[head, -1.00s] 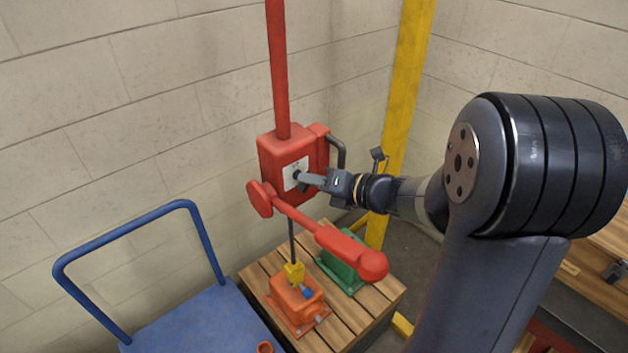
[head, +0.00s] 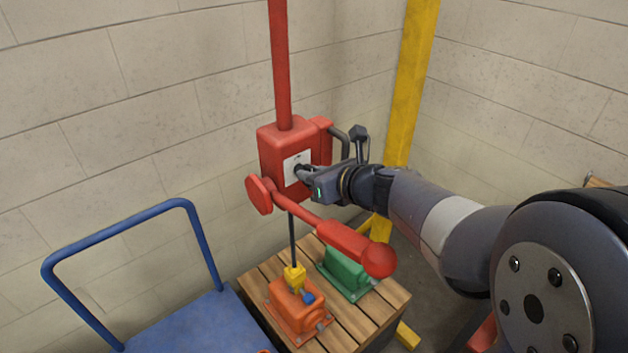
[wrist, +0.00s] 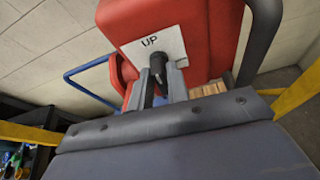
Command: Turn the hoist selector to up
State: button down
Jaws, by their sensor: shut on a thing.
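The red hoist box (head: 281,147) hangs on a red post, with a white label plate (head: 294,161) on its face. In the wrist view the plate (wrist: 150,48) reads UP above the black selector (wrist: 158,70). My gripper (head: 306,172) reaches the box from the right. In the wrist view my gripper (wrist: 157,88) has its two grey fingers on either side of the selector, shut on it. The selector's tip points toward the UP marking, as far as I can see. The fingers hide part of the selector and the lower plate.
A red lever (head: 340,240) with a round knob sticks out below my gripper. A hook (head: 294,277) hangs over an orange motor (head: 300,309) beside a green motor (head: 346,272) on a wooden pallet (head: 365,314). A blue cart (head: 192,325) stands left; a yellow post (head: 408,85) stands behind.

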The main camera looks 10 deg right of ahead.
jog(key=shift+n+b, duration=0.3)
jog(key=shift+n, duration=0.1)
jog(key=shift+h, duration=0.3)
jog(key=c, duration=1.5)
grip_release()
jog(key=shift+o, duration=0.2)
jog(key=p+v, duration=0.1)
jog(key=v, duration=1)
jog(key=shift+f, duration=0.15)
jog(key=shift+a, duration=0.15)
jog(key=x, duration=1)
jog(key=shift+w+a+b, duration=0.15)
jog(key=shift+w+b, duration=0.2)
jog(key=shift+w, duration=0.05)
